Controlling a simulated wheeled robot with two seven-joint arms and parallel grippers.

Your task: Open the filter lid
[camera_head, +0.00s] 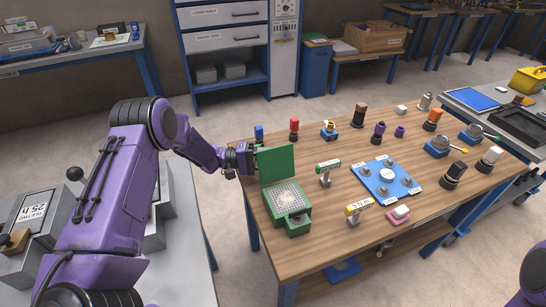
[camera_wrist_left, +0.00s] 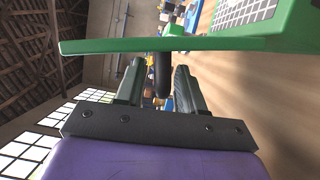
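The green filter box (camera_head: 287,207) stands at the near left of the wooden table, with a pale mesh top. Its green lid (camera_head: 276,162) stands about upright at the back. In the left wrist view the lid (camera_wrist_left: 100,46) shows edge-on as a green bar. My left gripper (camera_head: 247,160) is at the lid's upper left side. In the wrist view its fingers (camera_wrist_left: 160,78) are apart, with a black handle (camera_wrist_left: 162,75) between them and visible gaps on both sides. My right gripper is out of view.
Label stands (camera_head: 328,172), a blue plate with knobs (camera_head: 372,190) and several small bottles stand right of the box on the wooden table (camera_head: 330,240). A red bottle (camera_head: 294,128) and a blue one (camera_head: 259,134) are behind the lid.

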